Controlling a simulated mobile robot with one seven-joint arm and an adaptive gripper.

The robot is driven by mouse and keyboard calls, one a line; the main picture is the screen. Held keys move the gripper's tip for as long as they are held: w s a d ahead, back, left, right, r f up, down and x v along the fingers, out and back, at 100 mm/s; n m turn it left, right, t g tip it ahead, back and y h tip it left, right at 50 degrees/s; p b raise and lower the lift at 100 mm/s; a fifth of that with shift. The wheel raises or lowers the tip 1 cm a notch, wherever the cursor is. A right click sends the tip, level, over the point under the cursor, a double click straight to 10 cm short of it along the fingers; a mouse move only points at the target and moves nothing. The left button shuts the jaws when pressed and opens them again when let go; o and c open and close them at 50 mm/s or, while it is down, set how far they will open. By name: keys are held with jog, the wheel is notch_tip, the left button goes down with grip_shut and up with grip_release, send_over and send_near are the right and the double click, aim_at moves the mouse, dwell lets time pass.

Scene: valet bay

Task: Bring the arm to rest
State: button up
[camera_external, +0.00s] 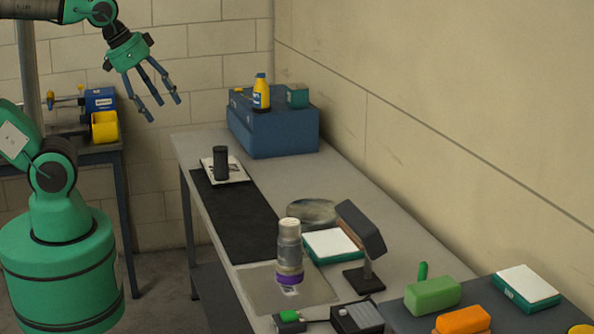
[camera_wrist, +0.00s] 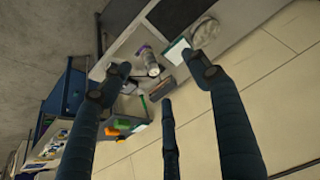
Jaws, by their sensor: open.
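My gripper (camera_external: 152,92) hangs in the air at the upper left of the external view, to the left of the long workbench and above its height. Its three dark blue fingers are spread open and hold nothing. In the wrist view my gripper (camera_wrist: 165,92) shows the fingers wide apart, with the bench beyond them. My green arm rises from its base at the left of the external view.
The grey bench (camera_external: 330,190) runs along the wall. It bears a blue box (camera_external: 270,135) with a yellow bottle (camera_external: 261,95), a black mat (camera_external: 240,215), a black cylinder (camera_external: 220,162), a silver cylinder (camera_external: 290,245) and a dark stand (camera_external: 362,245). A side table (camera_external: 100,152) stands behind my arm.

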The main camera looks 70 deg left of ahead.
notch_tip(320, 180, down, 9)
jog(key=b, duration=0.9)
jog(key=shift+r, duration=0.15)
dwell(0.9)
